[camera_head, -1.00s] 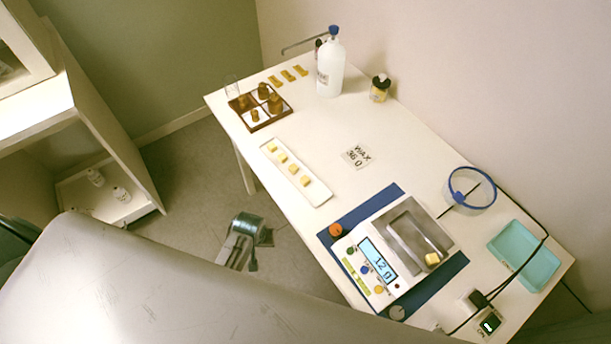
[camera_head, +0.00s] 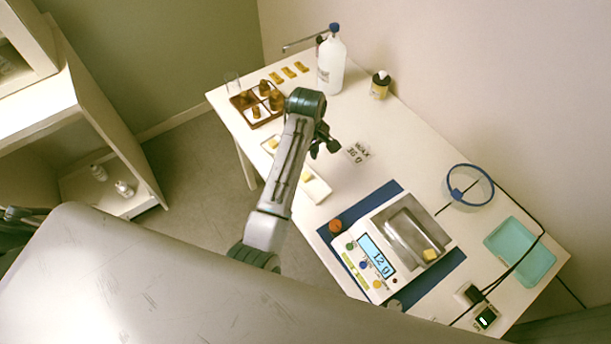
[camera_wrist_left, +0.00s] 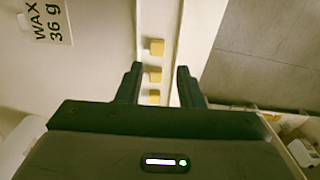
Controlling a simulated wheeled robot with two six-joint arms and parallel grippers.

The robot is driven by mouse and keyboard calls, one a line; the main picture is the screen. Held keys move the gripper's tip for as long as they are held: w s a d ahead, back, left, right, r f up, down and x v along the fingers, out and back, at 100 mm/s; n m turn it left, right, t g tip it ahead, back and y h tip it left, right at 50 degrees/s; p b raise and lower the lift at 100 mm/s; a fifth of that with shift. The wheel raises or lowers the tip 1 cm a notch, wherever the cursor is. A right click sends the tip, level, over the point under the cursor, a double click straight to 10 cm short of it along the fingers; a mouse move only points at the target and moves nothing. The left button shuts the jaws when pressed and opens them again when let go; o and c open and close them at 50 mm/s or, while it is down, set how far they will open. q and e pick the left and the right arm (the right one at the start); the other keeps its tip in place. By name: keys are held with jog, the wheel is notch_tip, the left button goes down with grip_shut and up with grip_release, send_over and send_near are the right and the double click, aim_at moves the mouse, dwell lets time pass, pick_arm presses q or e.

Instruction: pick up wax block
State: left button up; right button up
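A white strip-shaped tray (camera_head: 318,190) holds yellow wax blocks in a row; one block (camera_head: 305,176) shows beside my arm, which hides part of the row. In the left wrist view, several blocks lie in line, the nearest clear one a wax block (camera_wrist_left: 156,47) just beyond the fingertips. My left gripper (camera_head: 322,146) is above the tray. In the left wrist view my left gripper (camera_wrist_left: 160,68) is open and empty, with the row between its fingers. Another wax block (camera_head: 431,255) lies in the scale's metal pan. My right gripper is not in view.
The scale (camera_head: 378,262) reads 12 g on a blue mat (camera_head: 391,192). A card (camera_head: 357,152) reads WAX 36 g. A brown divided box (camera_head: 264,123), white bottle (camera_head: 331,68), blue-rimmed ring (camera_head: 470,185) and teal tray (camera_head: 520,252) stand around the table.

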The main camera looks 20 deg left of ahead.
pick_arm(q)
jog(key=p, duration=0.1)
send_over(307, 177)
jog(key=f, duration=0.5)
jog(key=shift+d, duration=0.2)
jog(key=f, duration=0.1)
jog(key=f+p, duration=0.2)
jog(key=shift+a+f, duration=0.25)
jog(key=shift+f, duration=0.85)
jog(key=c, duration=0.7)
grip_shut()
